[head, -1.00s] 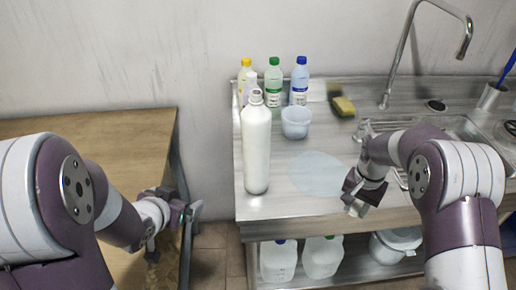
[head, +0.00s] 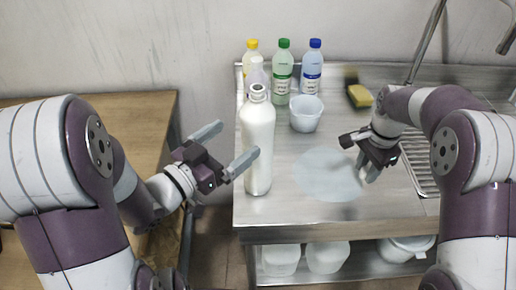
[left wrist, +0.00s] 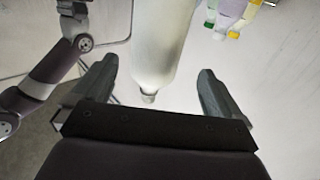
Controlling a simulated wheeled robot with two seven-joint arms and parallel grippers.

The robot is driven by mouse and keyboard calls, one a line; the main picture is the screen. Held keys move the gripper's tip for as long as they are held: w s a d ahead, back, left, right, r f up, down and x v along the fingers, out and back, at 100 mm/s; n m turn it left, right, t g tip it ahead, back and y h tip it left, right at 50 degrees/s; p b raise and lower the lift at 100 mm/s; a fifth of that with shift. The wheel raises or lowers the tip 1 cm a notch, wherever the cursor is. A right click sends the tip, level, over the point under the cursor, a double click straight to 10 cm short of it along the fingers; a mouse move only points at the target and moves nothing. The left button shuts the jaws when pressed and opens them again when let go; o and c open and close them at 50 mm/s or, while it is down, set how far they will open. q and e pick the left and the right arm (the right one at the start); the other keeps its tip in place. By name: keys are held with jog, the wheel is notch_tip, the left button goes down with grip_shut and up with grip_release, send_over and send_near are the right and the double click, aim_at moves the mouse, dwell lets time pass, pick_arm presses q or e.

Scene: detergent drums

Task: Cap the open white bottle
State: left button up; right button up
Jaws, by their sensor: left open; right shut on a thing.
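The tall white bottle (head: 257,145) stands upright at the left end of the metal counter, its neck (head: 257,93) bare and open. My left gripper (head: 237,142) is open just left of the bottle, fingers pointing toward it. In the left wrist view the bottle (left wrist: 160,45) shows between the open fingers (left wrist: 157,75), with its neck toward the palm; I see no contact. My right gripper (head: 362,158) is shut over the counter, right of the bottle. What it holds is too small and too hidden to make out; a loose cap is not clearly visible.
Bottles with yellow (head: 252,44), green (head: 283,70) and blue (head: 312,68) caps stand behind, with a pale bucket (head: 306,114). A sponge (head: 359,95) lies at the back. A flat pale round patch (head: 328,175) marks clear counter. White containers (head: 281,259) sit on the lower shelf.

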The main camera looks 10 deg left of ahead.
aim_at(244, 133)
pick_arm(q)
jog(key=x, duration=0.4)
jog(key=shift+w+d, duration=0.1)
jog(key=shift+w, duration=0.05)
jog(key=x, duration=0.2)
jog(key=p+x, duration=0.1)
jog(key=x, duration=0.2)
jog(key=shift+d+f, duration=0.1)
jog(key=shift+d, duration=0.2)
jog(key=c, duration=1.8)
grip_shut()
